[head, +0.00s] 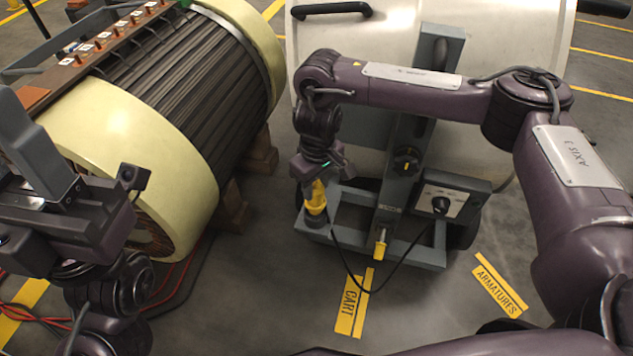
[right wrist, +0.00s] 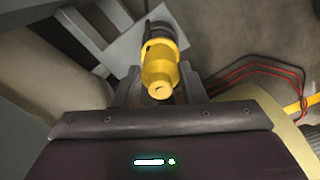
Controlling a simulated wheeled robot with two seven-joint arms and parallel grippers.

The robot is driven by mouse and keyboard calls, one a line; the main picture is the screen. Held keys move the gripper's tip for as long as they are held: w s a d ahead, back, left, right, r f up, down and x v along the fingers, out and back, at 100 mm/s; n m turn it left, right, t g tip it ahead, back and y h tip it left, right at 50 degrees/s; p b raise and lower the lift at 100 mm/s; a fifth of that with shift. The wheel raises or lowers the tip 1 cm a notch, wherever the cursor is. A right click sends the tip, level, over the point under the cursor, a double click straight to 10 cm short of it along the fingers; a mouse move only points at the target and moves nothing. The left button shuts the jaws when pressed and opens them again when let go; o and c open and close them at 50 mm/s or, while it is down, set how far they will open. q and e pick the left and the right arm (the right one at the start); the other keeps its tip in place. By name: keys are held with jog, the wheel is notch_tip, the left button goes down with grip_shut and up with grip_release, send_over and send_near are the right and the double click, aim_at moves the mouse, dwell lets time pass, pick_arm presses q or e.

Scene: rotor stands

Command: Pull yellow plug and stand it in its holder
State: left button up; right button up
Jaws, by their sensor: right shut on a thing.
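The yellow plug (head: 316,196) is at the front left corner of the grey cart, with a black cable running from it. My right gripper (head: 318,180) is shut on it from above.
The cart frame (head: 425,256) carries a control box (head: 455,200), from which the cable loops down near the floor. A large cream-ended rotor (head: 180,100) stands to the left, and a pale drum (head: 480,90) behind. Floor in front is open, with red cables (head: 180,285) at left.

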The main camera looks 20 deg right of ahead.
jog(key=shift+f, duration=0.2)
jog(key=shift+f, duration=0.4)
jog(key=shift+f, duration=0.15)
dwell(0.5)
jog(key=shift+f, duration=1.05)
jog(key=o, duration=1.2)
jog(key=shift+c, duration=0.2)
